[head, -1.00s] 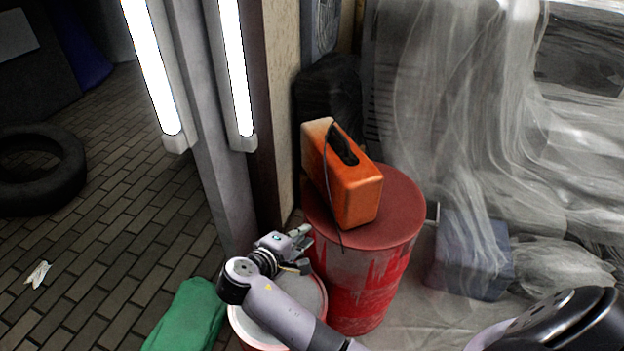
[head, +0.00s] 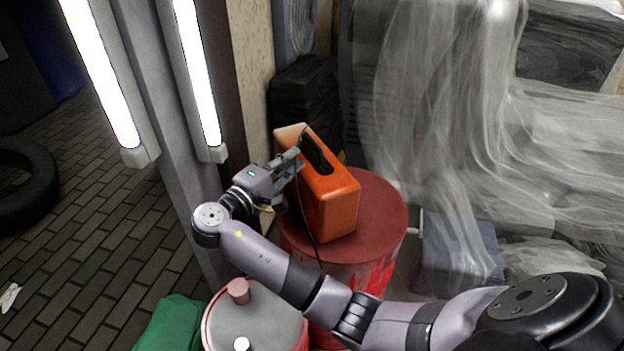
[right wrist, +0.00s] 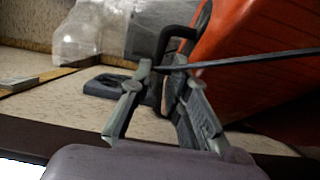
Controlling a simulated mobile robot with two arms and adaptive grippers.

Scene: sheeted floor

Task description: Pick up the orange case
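The orange case (head: 333,205) stands upright on the red drum (head: 385,215), its dark handle slot along the top and a thin black cord hanging down its left side. My right gripper (head: 293,160) is at the case's upper left side, near the handle. In the right wrist view the right gripper (right wrist: 161,68) has its two fingers apart, with a narrow gap between them. I see no firm hold on the case. My left gripper is out of view.
A second drum with a grey lid (head: 262,318) stands in front, beside a green object (head: 172,322). A black bag (head: 308,98) is behind the case. Lit tubes on a post (head: 160,100) stand left. Clear plastic sheeting (head: 450,140) hangs at right.

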